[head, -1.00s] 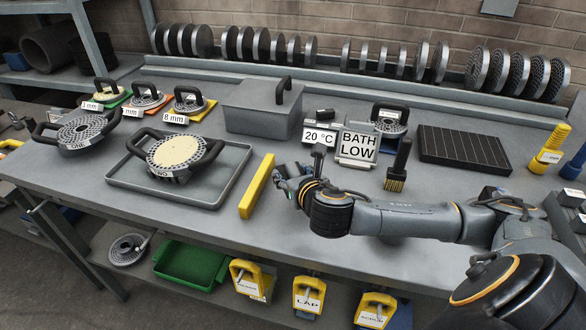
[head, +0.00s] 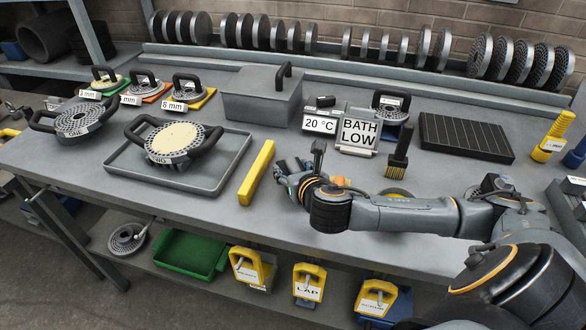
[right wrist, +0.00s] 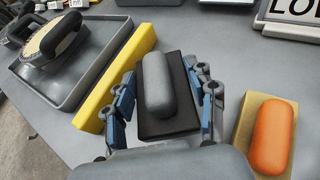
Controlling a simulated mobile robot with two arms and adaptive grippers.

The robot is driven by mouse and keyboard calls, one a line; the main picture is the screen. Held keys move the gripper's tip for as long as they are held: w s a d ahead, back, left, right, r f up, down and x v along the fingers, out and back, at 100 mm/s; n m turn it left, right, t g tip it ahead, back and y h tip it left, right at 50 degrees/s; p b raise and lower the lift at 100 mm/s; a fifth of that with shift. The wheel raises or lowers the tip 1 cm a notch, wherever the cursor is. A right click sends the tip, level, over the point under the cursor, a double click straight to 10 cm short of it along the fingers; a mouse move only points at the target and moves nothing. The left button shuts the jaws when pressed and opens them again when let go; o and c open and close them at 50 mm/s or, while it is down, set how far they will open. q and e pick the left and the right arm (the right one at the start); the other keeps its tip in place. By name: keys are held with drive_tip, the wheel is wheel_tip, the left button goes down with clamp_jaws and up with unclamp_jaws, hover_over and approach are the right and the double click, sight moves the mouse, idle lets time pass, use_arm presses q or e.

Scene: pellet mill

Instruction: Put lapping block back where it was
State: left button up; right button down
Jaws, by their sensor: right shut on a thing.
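A dark flat block with a rounded grey handle (right wrist: 157,84), which I take to be the lapping block, sits between the blue-padded fingers of my right gripper (right wrist: 163,100) in the right wrist view. The gripper is shut on it, just right of the yellow bar. In the head view my right gripper (head: 288,178) is over the front middle of the bench and hides most of the block. I cannot tell if the block touches the bench. My left gripper is not in view.
A tan block with an orange handle (right wrist: 273,132) lies right of the held block. The yellow bar (head: 257,172) and a grey tray (head: 228,165) lie left. The BATH LOW sign (head: 358,134) and a brush (head: 398,158) stand behind my arm. Bare bench lies in front.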

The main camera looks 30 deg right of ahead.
drive_tip(key=shift+f, duration=0.45)
idle(0.5)
drive_tip(key=shift+f, duration=0.65)
drive_tip(key=shift+f, duration=0.1)
drive_tip(key=shift+f+b, duration=0.35)
drive_tip(key=shift+f, duration=0.2)
idle(0.3)
drive_tip(key=shift+f+p, duration=0.15)
drive_tip(key=shift+p, duration=0.15)
